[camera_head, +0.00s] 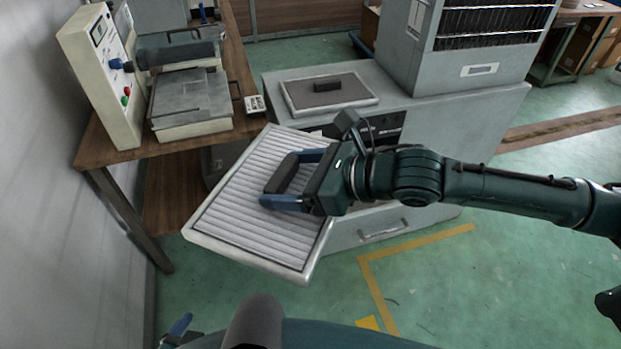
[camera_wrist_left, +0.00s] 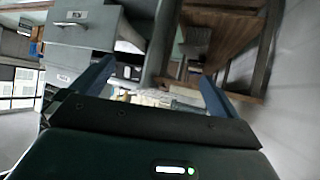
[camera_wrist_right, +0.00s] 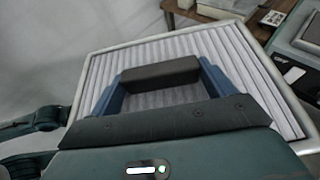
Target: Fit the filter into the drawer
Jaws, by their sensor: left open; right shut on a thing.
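The filter (camera_head: 240,210) is a pale pleated panel in a light frame with a black handle (camera_head: 286,172). My right gripper (camera_head: 284,180) is shut on that handle and holds the filter tilted in the air, left of the grey cabinet's front. The filter and handle also show in the right wrist view (camera_wrist_right: 160,72). The drawer (camera_head: 383,232) shows as a grey front with a bar handle, low on the cabinet; its inside is mostly hidden behind the filter and my right arm. My left gripper (camera_head: 180,325) is low at the bottom left, open and empty in its wrist view (camera_wrist_left: 150,85).
The grey cabinet (camera_head: 480,130) has a dark opening (camera_head: 385,128) in its front. A second panel with a black handle (camera_head: 328,88) lies on its top. A wooden bench (camera_head: 170,150) with a control box (camera_head: 100,70) stands left. Green floor is clear at the right.

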